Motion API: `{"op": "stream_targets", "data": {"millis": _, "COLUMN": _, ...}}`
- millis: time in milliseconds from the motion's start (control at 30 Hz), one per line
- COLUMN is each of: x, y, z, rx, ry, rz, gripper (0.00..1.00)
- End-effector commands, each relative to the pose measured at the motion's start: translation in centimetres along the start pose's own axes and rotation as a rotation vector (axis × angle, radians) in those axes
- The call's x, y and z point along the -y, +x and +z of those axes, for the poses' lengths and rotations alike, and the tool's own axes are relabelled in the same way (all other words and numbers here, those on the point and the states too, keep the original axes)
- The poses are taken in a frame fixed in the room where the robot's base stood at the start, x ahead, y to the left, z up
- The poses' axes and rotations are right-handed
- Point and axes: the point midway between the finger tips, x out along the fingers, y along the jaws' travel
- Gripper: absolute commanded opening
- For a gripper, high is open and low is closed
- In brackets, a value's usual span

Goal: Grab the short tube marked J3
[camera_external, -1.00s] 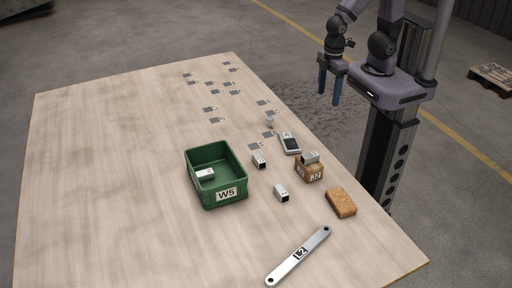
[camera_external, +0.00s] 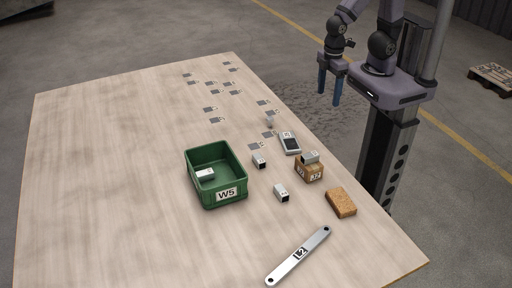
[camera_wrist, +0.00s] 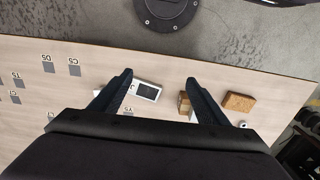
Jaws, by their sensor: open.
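Several short grey tubes are in the external view. One tube (camera_external: 259,161) lies right of the green bin, another tube (camera_external: 281,193) lies nearer the front, and one tube (camera_external: 310,157) rests on top of a small brown box (camera_external: 316,177). A further light tube-like piece (camera_external: 205,174) is inside the green bin (camera_external: 222,194). Their marks are too small to read, so I cannot tell which is J3. My gripper (camera_external: 330,85) is open and empty, raised beyond the table's right edge, apart from all tubes. Its open fingers also show in the wrist view (camera_wrist: 159,80).
A grey handheld device (camera_external: 290,143), a brown sponge-like block (camera_external: 341,202) and a long metal bar (camera_external: 299,256) lie along the table's right side. The table's left half (camera_external: 100,170) is clear.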

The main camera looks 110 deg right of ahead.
Motion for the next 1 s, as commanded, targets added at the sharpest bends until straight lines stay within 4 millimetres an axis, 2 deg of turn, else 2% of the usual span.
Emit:
{"op": "stream_targets", "data": {"millis": 200, "x": 0.0, "y": 0.4, "z": -0.3, "rx": -0.008, "ry": 0.0, "rz": 0.0, "gripper": 0.69}}
{"op": "stream_targets", "data": {"millis": 367, "x": 0.2, "y": 2.2, "z": -2.2, "rx": -0.066, "ry": 0.0, "rz": -0.003, "gripper": 0.69}}
{"op": "stream_targets", "data": {"millis": 700, "x": 0.8, "y": 9.7, "z": -10.9, "rx": -0.369, "ry": 0.006, "rz": -0.01, "gripper": 0.69}}
{"op": "stream_targets", "data": {"millis": 1000, "x": 1.2, "y": 14.6, "z": -17.1, "rx": -0.683, "ry": 0.011, "rz": -0.009, "gripper": 0.69}}
